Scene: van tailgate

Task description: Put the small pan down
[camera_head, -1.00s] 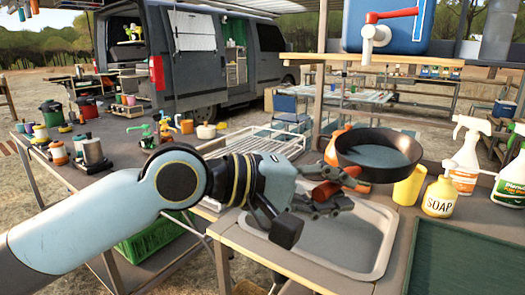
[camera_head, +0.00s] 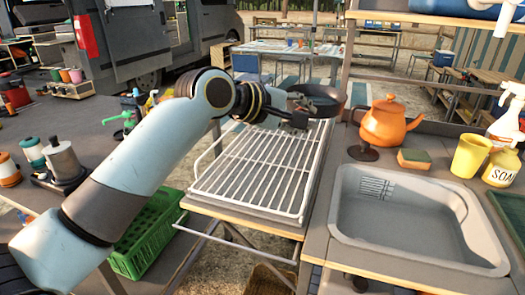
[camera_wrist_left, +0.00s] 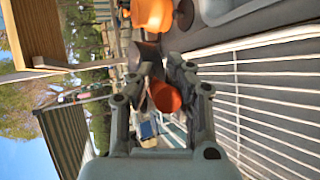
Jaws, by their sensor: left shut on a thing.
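The small dark pan (camera_head: 322,99) is at the far end of the white wire rack (camera_head: 240,190), partly hidden by my left gripper (camera_head: 299,116). My left gripper is shut on its handle. In the left wrist view the red-orange handle (camera_wrist_left: 166,98) sits between the fingers, and a dark part of the pan (camera_wrist_left: 146,52) shows beyond them. The rack's bars (camera_wrist_left: 250,96) lie on the right there. I cannot tell whether the pan touches the rack. My right gripper is in neither view.
An orange kettle (camera_head: 388,124) stands right of the pan on the counter, near a sponge (camera_head: 414,159). The sink (camera_head: 405,215) is empty. A yellow cup (camera_head: 470,156) and soap bottle (camera_head: 502,168) stand further right. The rack's visible surface is clear.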

